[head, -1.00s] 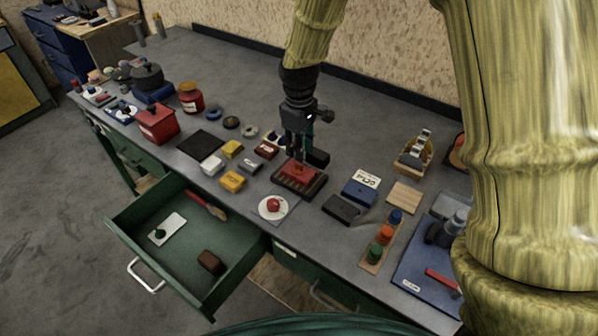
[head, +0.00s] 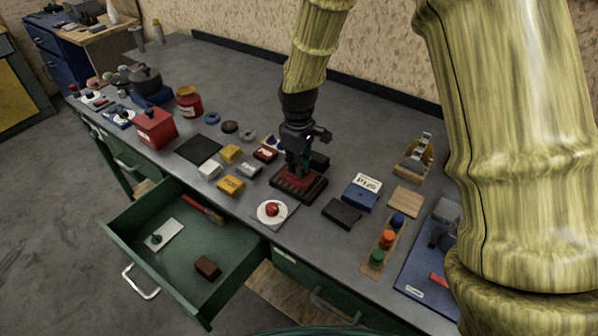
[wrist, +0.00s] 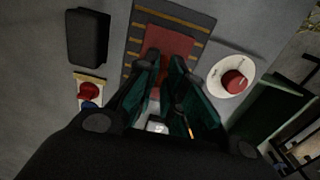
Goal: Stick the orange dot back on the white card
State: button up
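A white card (head: 172,231) lies in the open drawer with a small dark green piece on it. I cannot make out a flat orange dot; an orange round piece (head: 388,238) stands between a blue and a green one on a wooden strip (head: 370,268). My gripper (head: 297,174) is low over a red block (head: 290,184) in a dark slatted tray (head: 313,193). In the wrist view my fingertips (wrist: 162,62) are partly apart, with the red block (wrist: 170,42) just beyond them. Nothing held shows clearly between them; contact is hard to tell.
The open drawer (head: 130,245) juts from the bench and holds a brown block (head: 207,267). A black box (head: 341,213) and a blue box (head: 361,194) stand to the right. The bench's back is clear.

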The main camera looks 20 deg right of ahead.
jog(key=shift+r, duration=0.2)
grip_shut()
jog(key=shift+r+p, duration=3.75)
jog(key=shift+r, duration=0.35)
